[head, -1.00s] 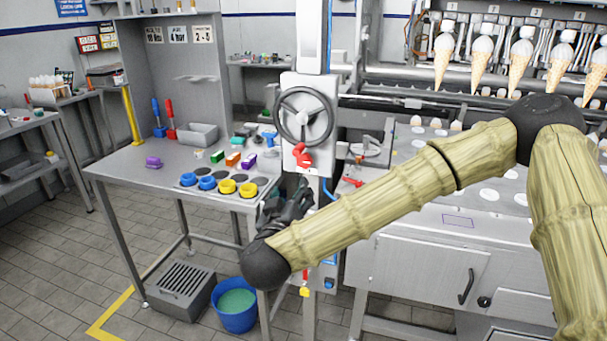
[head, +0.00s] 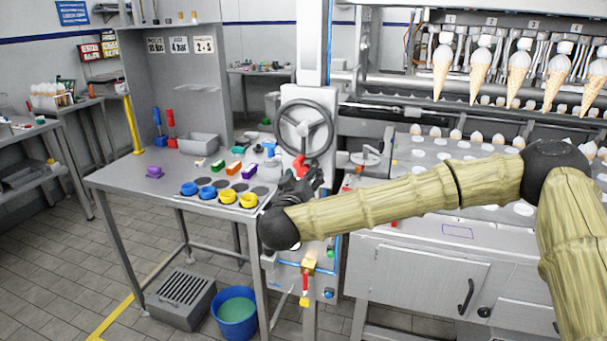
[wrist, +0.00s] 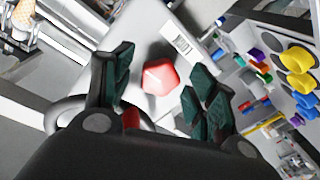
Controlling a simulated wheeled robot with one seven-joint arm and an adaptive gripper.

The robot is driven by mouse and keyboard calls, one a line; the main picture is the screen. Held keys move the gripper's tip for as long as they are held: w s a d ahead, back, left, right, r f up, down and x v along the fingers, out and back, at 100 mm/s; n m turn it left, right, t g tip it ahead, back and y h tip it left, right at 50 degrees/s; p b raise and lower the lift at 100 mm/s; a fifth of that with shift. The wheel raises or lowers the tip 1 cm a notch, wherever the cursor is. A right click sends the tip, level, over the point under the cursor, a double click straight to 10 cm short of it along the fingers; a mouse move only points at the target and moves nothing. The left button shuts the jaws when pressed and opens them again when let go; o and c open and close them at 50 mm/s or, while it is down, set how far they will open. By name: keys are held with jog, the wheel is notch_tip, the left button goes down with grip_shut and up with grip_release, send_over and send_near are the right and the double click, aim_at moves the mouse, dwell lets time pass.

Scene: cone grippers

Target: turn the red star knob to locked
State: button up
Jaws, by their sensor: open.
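The red star knob (head: 300,162) is on the grey panel below the dark handwheel (head: 305,127). In the head view my gripper (head: 306,178) is just below the knob and covers part of it. In the wrist view the red knob (wrist: 158,77) shows from the front, between and beyond the dark green finger pads. My gripper (wrist: 160,88) is open there, with one finger on each side of the knob. The pads look apart from the knob; I cannot tell the exact depth gap. Which marking the knob points to cannot be read.
A steel table (head: 130,180) at left holds blue and yellow rings and small coloured blocks. A yellow valve handle (head: 311,262) is on the panel below my gripper. A cone machine (head: 480,70) stands at right. A blue bucket (head: 236,318) is on the floor.

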jog(key=shift+w, duration=0.2)
jog(key=c, duration=1)
jog(key=shift+c, duration=0.2)
